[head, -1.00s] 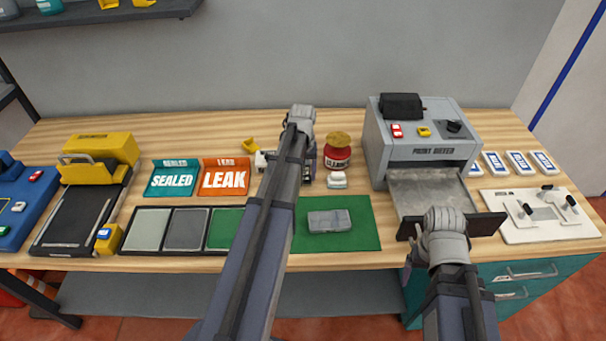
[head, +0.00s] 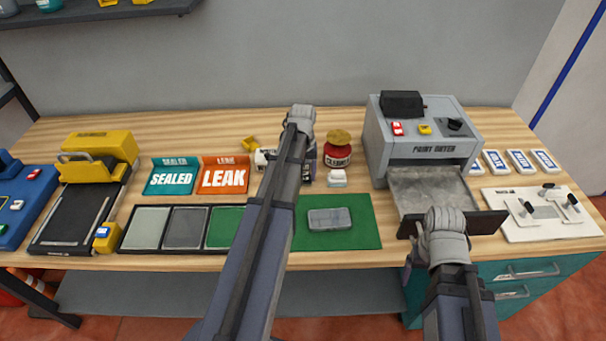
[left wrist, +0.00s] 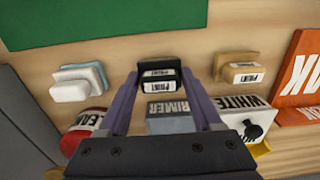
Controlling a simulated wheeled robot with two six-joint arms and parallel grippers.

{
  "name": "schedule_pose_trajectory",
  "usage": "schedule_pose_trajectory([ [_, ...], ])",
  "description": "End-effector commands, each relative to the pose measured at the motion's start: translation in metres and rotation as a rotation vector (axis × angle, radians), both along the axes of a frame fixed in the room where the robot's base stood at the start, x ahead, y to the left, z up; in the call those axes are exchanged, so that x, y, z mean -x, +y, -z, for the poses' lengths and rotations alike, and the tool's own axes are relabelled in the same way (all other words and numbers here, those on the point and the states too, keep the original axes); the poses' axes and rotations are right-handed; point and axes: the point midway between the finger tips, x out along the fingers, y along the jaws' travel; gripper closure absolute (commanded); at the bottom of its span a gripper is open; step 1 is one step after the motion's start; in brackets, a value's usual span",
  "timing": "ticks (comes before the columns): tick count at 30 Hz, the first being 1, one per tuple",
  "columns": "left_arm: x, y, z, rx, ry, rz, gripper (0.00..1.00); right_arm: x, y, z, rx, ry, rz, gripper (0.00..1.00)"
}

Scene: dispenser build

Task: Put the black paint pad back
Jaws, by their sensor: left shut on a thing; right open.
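The black paint pad (left wrist: 160,80) with a white label is between the fingers of my left gripper (left wrist: 158,88) in the left wrist view, and the gripper is shut on it. It sits in line between a white pad (left wrist: 82,82) and a tan pad (left wrist: 237,68); I cannot tell whether it touches the table. In the head view my left arm hides it. My right gripper (head: 443,238) is at the front of the paint dryer's tray (head: 430,190). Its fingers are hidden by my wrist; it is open.
A primer container (left wrist: 172,115), a white paint container (left wrist: 240,120) and a red cleaner jar (head: 338,155) stand close to the pads. A green mat (head: 360,235) with a grey block (head: 329,219) lies in front. The paint dryer (head: 425,125) stands to the right.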

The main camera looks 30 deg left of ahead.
Motion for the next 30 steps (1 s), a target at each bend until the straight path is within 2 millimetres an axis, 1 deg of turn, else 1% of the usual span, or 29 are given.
schedule_pose_trajectory([
  [9,0.0000,0.0000,0.0054,0.000,0.000,0.000,0.96,0.0000,0.0000,0.0053,0.000,0.000,0.000,0.16],
  [10,0.0000,0.0000,0.0044,0.000,0.000,0.000,0.31,0.0000,0.0000,0.0044,0.000,0.000,0.000,0.16],
  [18,0.0000,0.0000,0.0042,0.000,0.000,0.000,0.00,0.0000,0.0000,0.0042,0.000,0.000,0.000,0.16],
  [30,0.0000,0.0000,0.0036,0.000,0.000,0.000,0.00,0.0000,0.0000,0.0036,0.000,0.000,0.000,0.16],
])
